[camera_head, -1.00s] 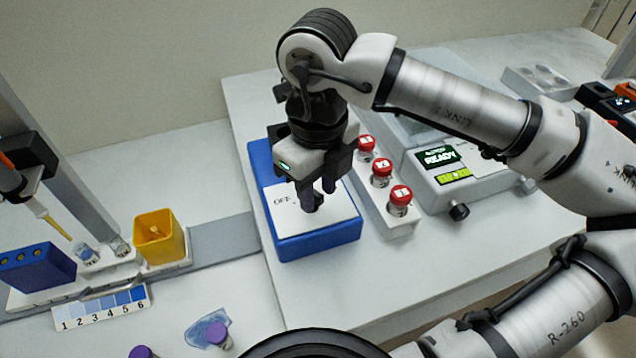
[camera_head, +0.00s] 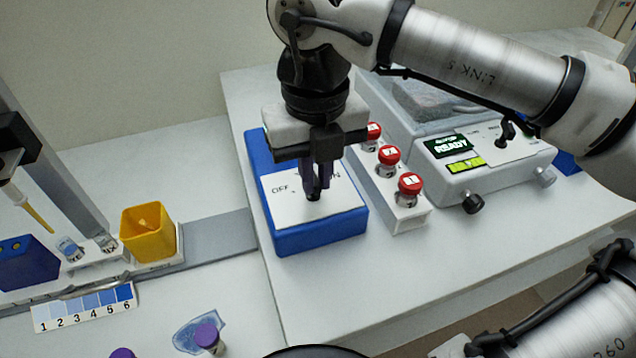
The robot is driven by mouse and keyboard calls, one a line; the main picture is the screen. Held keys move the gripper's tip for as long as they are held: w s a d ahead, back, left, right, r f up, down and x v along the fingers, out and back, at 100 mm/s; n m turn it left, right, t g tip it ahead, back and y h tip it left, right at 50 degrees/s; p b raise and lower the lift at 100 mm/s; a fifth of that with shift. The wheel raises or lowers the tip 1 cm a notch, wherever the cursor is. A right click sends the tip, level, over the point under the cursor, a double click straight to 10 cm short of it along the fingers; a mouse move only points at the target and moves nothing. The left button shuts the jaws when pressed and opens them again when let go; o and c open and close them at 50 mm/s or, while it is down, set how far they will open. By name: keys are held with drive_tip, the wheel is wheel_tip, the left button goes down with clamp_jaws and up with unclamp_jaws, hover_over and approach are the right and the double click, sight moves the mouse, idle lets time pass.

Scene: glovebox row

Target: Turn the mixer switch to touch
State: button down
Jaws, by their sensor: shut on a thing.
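A white rack (camera_head: 410,222) with red-capped vials (camera_head: 409,184) stands just right of the mixer. Behind it is a device with a green "READY" screen (camera_head: 446,146). A yellow cup (camera_head: 148,232), a numbered blue colour strip (camera_head: 85,307) and a purple-capped vial (camera_head: 208,336) by a spill are at left.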

sight(316, 182)
idle(0.3)
drive_tip(key=c, duration=1.5)
unclamp_jaws()
drive_tip(key=shift+r, duration=0.1)
wheel_tip(316, 182, up, 14)
drive_tip(key=p, duration=0.9)
drive_tip(key=shift+p, duration=0.3)
drive_tip(key=shift+f, duration=0.2)
